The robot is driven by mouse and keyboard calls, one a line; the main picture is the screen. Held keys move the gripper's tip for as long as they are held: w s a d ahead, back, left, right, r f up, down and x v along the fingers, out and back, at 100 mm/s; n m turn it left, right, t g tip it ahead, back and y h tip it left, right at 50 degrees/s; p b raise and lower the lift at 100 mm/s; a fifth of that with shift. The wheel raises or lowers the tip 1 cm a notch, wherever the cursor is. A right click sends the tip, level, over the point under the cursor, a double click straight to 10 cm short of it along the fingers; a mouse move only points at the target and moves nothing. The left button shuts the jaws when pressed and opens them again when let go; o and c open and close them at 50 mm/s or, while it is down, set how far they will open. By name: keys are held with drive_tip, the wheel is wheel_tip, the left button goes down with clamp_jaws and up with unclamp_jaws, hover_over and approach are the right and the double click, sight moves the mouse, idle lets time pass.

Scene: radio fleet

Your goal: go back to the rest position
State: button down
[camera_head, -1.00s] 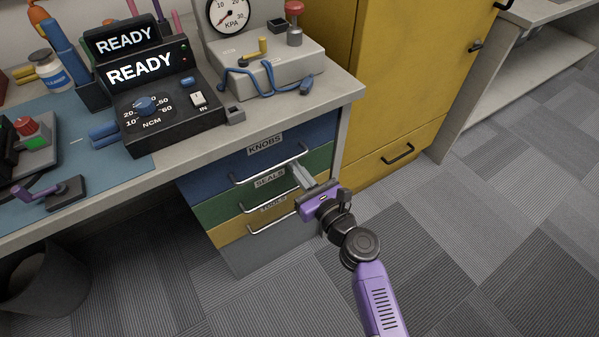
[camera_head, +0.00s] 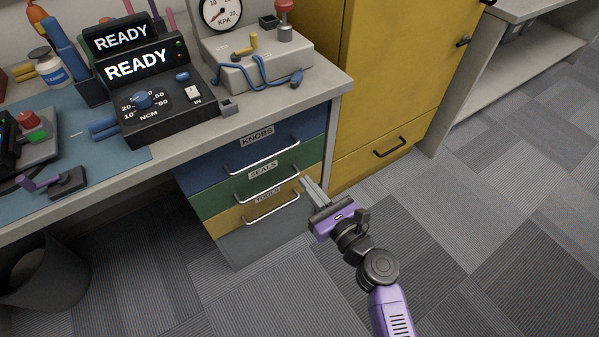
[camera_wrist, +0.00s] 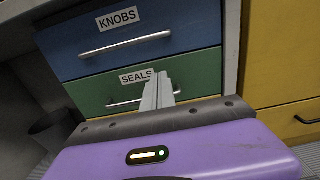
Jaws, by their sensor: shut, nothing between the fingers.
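My gripper (camera_head: 314,190) is shut and empty. It hangs in front of the right edge of the drawer unit, a little apart from the handles as far as I can tell. In the wrist view its closed fingers (camera_wrist: 158,92) overlap the green drawer marked SEALS (camera_wrist: 135,85). Above that is the blue drawer marked KNOBS (camera_head: 262,150), and below it a yellow drawer (camera_head: 230,217) with a partly blurred label. All of these drawers look closed.
The bench (camera_head: 290,112) above holds a torque tester showing READY (camera_head: 145,68) and a pressure gauge box (camera_head: 262,68). A yellow cabinet (camera_head: 390,80) stands to the right. A dark bin (camera_head: 45,280) is at lower left. Carpet floor (camera_head: 480,210) at right is clear.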

drive_tip(key=v, duration=0.4)
drive_tip(key=shift+s+d, duration=0.25)
drive_tip(key=shift+s, duration=0.1)
